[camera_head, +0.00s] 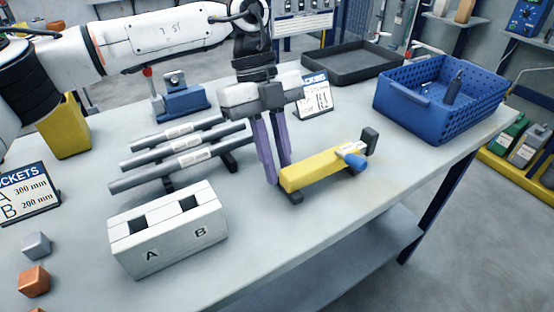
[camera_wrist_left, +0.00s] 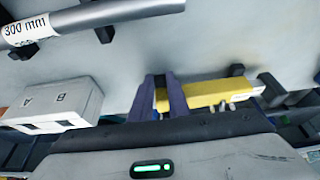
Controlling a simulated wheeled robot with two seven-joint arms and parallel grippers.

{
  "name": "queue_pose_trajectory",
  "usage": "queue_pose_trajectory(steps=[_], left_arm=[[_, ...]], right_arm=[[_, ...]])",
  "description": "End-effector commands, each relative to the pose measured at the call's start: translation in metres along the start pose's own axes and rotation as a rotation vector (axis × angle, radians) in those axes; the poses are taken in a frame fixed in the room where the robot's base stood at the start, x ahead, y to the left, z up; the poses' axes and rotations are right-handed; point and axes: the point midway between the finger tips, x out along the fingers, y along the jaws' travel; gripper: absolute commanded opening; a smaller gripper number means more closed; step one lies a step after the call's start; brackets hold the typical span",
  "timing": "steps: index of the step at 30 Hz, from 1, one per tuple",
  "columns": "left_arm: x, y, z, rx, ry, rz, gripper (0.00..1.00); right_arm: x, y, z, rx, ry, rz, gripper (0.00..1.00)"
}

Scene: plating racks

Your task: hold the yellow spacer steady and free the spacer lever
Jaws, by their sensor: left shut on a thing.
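The yellow spacer (camera_head: 318,172) lies near the middle of the table, a yellow bar with a white label and dark end supports. Its blue lever (camera_head: 351,159) sticks out near the right end. My left gripper (camera_head: 277,178) points down with its purple fingers at the spacer's left end, shut on it. In the left wrist view the spacer (camera_wrist_left: 207,92) runs to the right from between the fingers (camera_wrist_left: 170,98). The lever cannot be made out clearly there. My right gripper is not in view.
Several grey rods (camera_head: 180,160) lie left of the gripper. A white block with sockets A and B (camera_head: 170,236) stands at front left. A blue crate (camera_head: 425,102) stands at the right and a black tray (camera_head: 350,68) at the back. The table right of the spacer is clear.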

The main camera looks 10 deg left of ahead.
Motion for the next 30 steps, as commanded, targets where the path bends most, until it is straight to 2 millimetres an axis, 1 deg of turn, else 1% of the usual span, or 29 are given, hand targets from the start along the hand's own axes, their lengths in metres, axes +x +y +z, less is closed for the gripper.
queue_pose_trajectory(steps=[5, 24, 25, 27, 30], left_arm=[[-0.0003, -0.0004, -0.0001, 0.001, 0.001, -0.002, 0.0], [0.0086, -0.0004, 0.0035, 0.001, 0.001, -0.002, 0.0], [0.009, 0.0001, 0.0038, 0.0, 0.0, 0.0, 0.2], [0.0089, 0.0001, 0.0038, 0.0, 0.0, 0.0, 0.32], [0.0088, 0.0001, 0.0038, 0.0, 0.0, 0.0, 0.32]], right_arm=[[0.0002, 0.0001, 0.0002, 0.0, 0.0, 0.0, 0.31], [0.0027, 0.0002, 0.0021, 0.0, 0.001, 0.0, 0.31], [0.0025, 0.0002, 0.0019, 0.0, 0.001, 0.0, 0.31], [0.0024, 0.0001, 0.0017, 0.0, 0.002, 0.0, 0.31], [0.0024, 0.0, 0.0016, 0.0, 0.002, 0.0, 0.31]])
